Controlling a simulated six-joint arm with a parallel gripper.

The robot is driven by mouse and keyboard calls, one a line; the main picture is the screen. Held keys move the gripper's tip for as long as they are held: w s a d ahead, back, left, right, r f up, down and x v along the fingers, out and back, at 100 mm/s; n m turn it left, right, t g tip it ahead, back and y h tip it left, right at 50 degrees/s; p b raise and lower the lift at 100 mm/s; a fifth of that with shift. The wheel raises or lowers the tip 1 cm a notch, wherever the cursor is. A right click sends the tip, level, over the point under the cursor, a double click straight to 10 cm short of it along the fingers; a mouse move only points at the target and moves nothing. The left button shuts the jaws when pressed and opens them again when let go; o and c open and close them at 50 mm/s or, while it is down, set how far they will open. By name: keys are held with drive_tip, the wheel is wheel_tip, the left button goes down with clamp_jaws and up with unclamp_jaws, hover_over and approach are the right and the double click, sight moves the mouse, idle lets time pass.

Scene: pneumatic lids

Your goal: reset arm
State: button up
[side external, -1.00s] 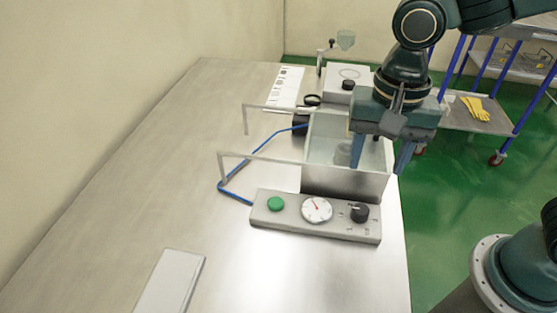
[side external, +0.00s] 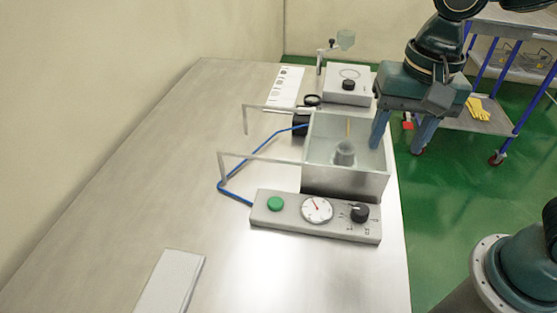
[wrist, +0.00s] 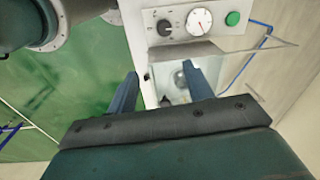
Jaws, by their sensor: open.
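My gripper (side external: 400,142) is open and empty in the side view, at the right rim of the clear-walled box (side external: 345,182). One finger is near the box's right wall and the other hangs outside it, past the table edge. In the wrist view my gripper (wrist: 160,84) shows both fingers apart, with nothing between them but the box edge and floor. A small grey cylinder (side external: 344,153) stands inside the box, with a thin tan upright piece behind it.
A control panel (side external: 290,222) with a green button, dial and knob sits before the box. Behind is a white device (side external: 335,88). A blue hose (side external: 262,153) and metal frame stand left. A flat plate (side external: 170,283) lies front left. The left table is clear.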

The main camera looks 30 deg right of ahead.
drive_tip(key=s+d+r+n+t, duration=0.3)
drive_tip(key=s+d+n, duration=0.4)
drive_tip(key=d, duration=0.5)
drive_tip(key=shift+s+d+n+t, duration=0.35)
drive_tip(key=shift+s+n+t, duration=0.05)
drive_tip(key=shift+t, duration=0.5)
